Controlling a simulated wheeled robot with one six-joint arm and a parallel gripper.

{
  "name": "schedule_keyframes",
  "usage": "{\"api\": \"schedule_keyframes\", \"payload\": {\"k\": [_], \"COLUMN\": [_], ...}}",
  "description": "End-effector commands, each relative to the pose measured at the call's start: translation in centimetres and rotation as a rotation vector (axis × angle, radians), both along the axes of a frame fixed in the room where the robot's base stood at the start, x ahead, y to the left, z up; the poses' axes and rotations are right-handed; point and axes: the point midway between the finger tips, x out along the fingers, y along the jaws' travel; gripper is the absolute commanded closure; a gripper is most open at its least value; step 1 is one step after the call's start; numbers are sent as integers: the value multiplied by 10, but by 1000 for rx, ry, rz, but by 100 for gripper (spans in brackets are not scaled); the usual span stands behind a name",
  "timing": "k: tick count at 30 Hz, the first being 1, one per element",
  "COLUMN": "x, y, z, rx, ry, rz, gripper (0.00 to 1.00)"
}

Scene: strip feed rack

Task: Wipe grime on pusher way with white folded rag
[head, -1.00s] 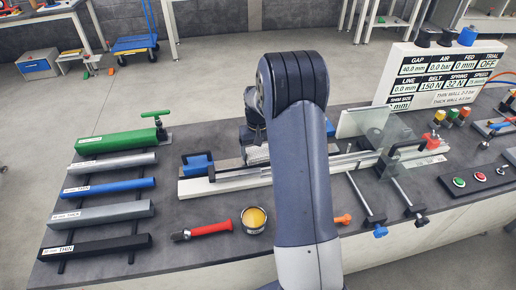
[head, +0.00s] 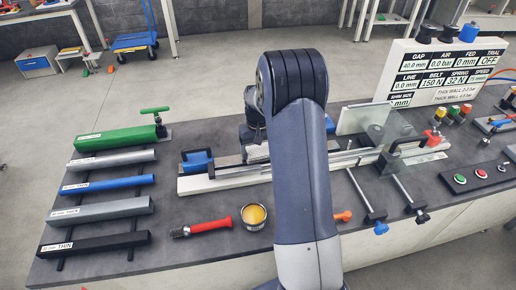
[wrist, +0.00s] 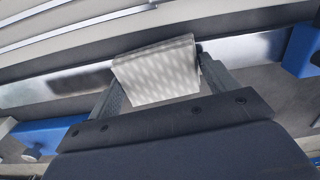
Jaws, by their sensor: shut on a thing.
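The white folded rag (wrist: 158,72) is between the two fingers of my gripper (wrist: 162,82) in the wrist view, and the fingers are shut on it. It lies over the shiny metal strip of the pusher way (wrist: 262,47); I cannot tell whether it presses on the metal. A dark smear of grime (wrist: 78,82) shows on the strip just left of the rag. In the head view the pusher way (head: 226,181) runs across the bench, and my arm hides much of the gripper and the middle of the way.
Blue blocks stand at the left (wrist: 48,137) and right (wrist: 302,48) of the way in the wrist view. Colored bars (head: 108,186) lie on a rack at the left. Clear panels (head: 390,128) stand at the right.

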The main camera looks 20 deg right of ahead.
Motion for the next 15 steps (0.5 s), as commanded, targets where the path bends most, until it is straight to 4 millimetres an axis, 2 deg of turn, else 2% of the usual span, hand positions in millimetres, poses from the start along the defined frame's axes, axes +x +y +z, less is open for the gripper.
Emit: {"api": "schedule_keyframes", "payload": {"k": [5, 6, 8, 15], "x": [0, 0, 0, 0], "y": [0, 0, 0, 0], "z": [-1, -2, -2, -1], "rx": [0, 0, 0, 0], "ry": [0, 0, 0, 0], "rz": [0, 0, 0, 0], "gripper": [37, 17, 12, 10]}}
